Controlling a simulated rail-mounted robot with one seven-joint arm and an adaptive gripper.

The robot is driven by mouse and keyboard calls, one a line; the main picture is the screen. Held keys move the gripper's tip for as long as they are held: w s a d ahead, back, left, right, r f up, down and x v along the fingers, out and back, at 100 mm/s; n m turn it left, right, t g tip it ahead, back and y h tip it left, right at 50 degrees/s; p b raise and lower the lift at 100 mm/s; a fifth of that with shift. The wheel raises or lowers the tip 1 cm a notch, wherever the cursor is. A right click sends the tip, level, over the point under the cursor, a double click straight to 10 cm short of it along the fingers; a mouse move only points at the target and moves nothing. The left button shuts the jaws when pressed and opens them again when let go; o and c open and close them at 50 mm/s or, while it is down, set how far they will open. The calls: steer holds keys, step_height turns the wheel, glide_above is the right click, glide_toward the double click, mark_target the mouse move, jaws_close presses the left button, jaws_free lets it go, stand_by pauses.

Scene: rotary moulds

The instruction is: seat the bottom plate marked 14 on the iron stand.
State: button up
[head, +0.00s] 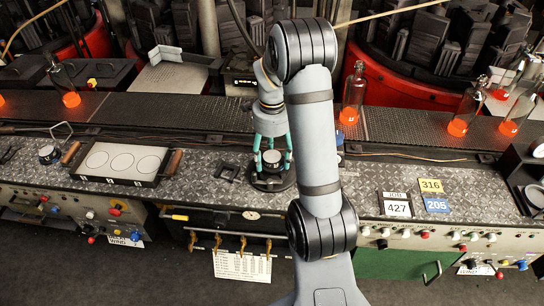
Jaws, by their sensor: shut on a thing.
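My gripper (272,163) reaches down over the worktop with its teal fingers closed around a small dark round piece with a pale mark on top, the bottom plate (271,157). The mark is too small to read. Directly beneath is a black round iron stand (272,185), its base rim showing around and below the fingers. The plate is at or just above the stand's top; I cannot tell whether it touches or is fully level. My arm hides part of the area to the right.
Number cards (397,206) lie right. Glowing bottles (353,95) stand on the conveyor (415,133) behind. The worktop between tray and stand is mostly clear.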

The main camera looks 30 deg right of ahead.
mark_target(273, 157)
steer(key=shift+f+b, duration=0.35)
steer(key=shift+b, duration=0.05)
steer(key=shift+s+f, duration=0.2)
steer(key=shift+s, duration=0.05)
stand_by(0.4)
steer(key=o, duration=1.5)
steer(key=shift+w+f, duration=0.1)
steer(key=shift+f, duration=0.05)
steer(key=shift+w+r, duration=0.15)
steer(key=shift+r, duration=0.4)
step_height(273, 157, up, 11)
steer(key=shift+r, duration=0.1)
